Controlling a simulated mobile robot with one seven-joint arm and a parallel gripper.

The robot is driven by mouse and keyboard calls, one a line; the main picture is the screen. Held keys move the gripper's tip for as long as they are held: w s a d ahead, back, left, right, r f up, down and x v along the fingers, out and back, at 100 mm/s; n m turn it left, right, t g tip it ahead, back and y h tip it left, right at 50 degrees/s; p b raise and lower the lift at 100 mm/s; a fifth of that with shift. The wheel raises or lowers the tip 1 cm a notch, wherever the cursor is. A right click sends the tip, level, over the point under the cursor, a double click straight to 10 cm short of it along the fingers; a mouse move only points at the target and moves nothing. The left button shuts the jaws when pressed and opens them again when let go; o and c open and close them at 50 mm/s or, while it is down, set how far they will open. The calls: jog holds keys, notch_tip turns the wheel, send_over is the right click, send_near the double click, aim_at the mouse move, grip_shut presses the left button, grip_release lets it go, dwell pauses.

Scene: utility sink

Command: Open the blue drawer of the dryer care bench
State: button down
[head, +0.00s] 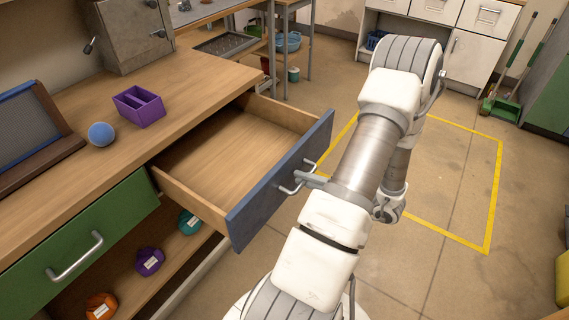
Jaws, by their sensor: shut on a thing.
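The blue-fronted drawer (279,185) of the wooden bench (190,80) stands pulled well out in the head view. Its light wood inside shows bare and empty. A metal bar handle (291,190) is on its blue front. My gripper (303,179) is at this handle, shut on it, on the outer side of the drawer front. The arm's wrist partly hides the fingers.
A green drawer (82,244) to the left is shut. A purple box (139,106) and blue ball (101,134) sit on the benchtop. Several coloured items, including a purple one (149,261), lie on a lower shelf. Open floor (440,190) with yellow lines is at right.

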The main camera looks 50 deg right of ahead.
jog(key=shift+f+v, duration=0.2)
jog(key=shift+v, duration=0.9)
jog(key=shift+d, duration=0.1)
jog(key=c, duration=0.9)
grip_release()
jog(key=shift+o, duration=0.2)
jog(key=p+v, duration=0.2)
jog(key=v, duration=1.5)
jog(key=shift+s+p, duration=0.2)
jog(key=shift+p, duration=0.15)
jog(key=shift+d, duration=0.1)
